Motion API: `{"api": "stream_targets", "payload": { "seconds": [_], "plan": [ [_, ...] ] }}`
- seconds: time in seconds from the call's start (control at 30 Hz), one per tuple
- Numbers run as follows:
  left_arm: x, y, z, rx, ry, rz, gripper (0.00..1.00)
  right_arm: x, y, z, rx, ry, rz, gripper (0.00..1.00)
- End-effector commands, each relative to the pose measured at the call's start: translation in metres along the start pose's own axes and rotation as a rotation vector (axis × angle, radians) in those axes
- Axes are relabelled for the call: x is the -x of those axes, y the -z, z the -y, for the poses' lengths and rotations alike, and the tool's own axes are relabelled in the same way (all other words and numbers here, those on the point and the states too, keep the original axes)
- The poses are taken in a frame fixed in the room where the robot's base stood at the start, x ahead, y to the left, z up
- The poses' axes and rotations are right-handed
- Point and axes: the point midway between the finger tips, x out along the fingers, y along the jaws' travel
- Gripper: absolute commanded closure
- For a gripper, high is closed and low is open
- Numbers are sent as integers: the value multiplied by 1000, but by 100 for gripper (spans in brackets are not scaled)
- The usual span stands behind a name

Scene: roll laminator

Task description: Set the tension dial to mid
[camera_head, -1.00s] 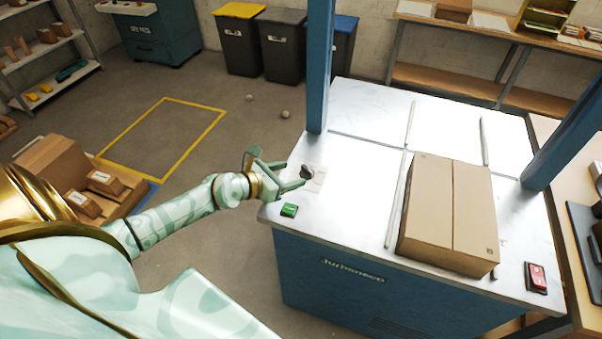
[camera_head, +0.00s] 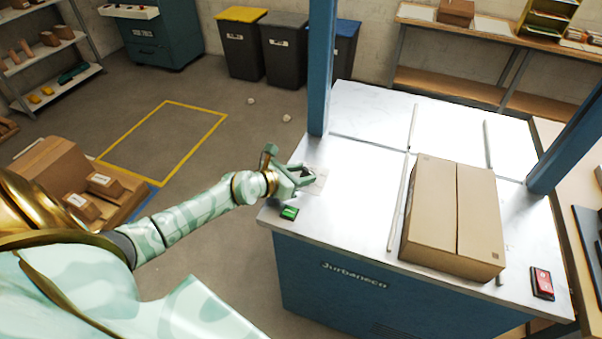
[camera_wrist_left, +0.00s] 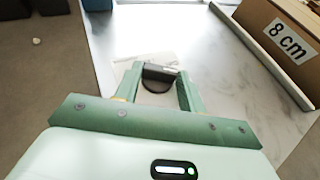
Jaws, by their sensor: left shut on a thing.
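The tension dial is a small dark knob on a pale label plate (camera_head: 318,184) at the near left corner of the machine's metal top. My left gripper (camera_head: 303,174) is at the dial and shut on it, hiding most of it in the head view. In the left wrist view the dark dial (camera_wrist_left: 158,76) sits between the two green fingertips (camera_wrist_left: 160,84). The label's markings and the dial's pointer setting are too small to read. My right gripper is not in view.
A cardboard box (camera_head: 452,215) stands on the machine top (camera_head: 365,165) to the right, and a red switch (camera_head: 542,283) is at the near right corner. A blue post (camera_head: 321,70) rises behind the dial.

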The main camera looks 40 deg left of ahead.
Motion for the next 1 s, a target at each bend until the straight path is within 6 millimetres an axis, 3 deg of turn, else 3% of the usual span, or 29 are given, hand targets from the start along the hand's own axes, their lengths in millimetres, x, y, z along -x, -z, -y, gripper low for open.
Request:
{"api": "stream_targets", "payload": {
  "seconds": [0.17, 0.6, 0.8, 1.0],
  "plan": [
    [2, -5, 2, 18, -32, 0, 83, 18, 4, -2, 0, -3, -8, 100],
    [1, -10, 12, 144, -322, -3, 83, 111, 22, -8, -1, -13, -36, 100],
    [-3, -5, 16, 213, -497, -3, 83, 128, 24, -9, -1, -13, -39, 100],
    [-8, -2, 20, 281, -663, -2, 83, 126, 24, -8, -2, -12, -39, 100]
  ]
}}
